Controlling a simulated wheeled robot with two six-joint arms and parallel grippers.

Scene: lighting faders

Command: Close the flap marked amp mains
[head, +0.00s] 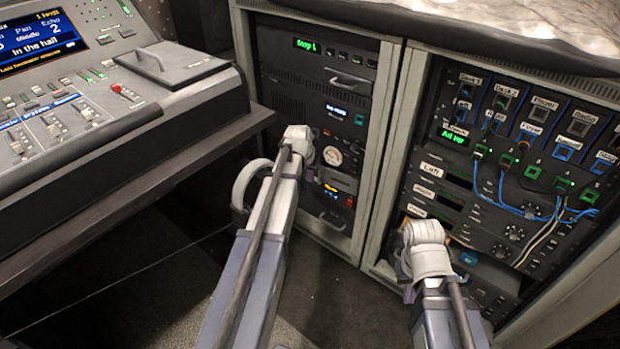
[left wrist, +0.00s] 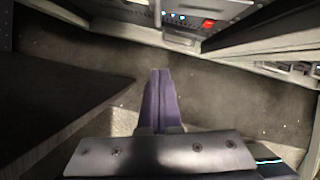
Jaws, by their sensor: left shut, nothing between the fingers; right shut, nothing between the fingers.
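I cannot read an "amp mains" label in either view, so I cannot tell for sure which part is that flap. A grey flap-like plate with a thin handle (head: 172,66) sits on the mixing desk at the upper left; no marking on it is readable. My left gripper shows in the left wrist view (left wrist: 160,98), its purple fingers together and empty above the dark floor.
The left rack (head: 330,75) holds a green display, a round gauge and a red control, partly covered by my left arm. The right rack (head: 425,150) carries labelled sockets and blue and white cables (head: 520,208). The desk edge (head: 110,190) juts out at left. Floor between is clear.

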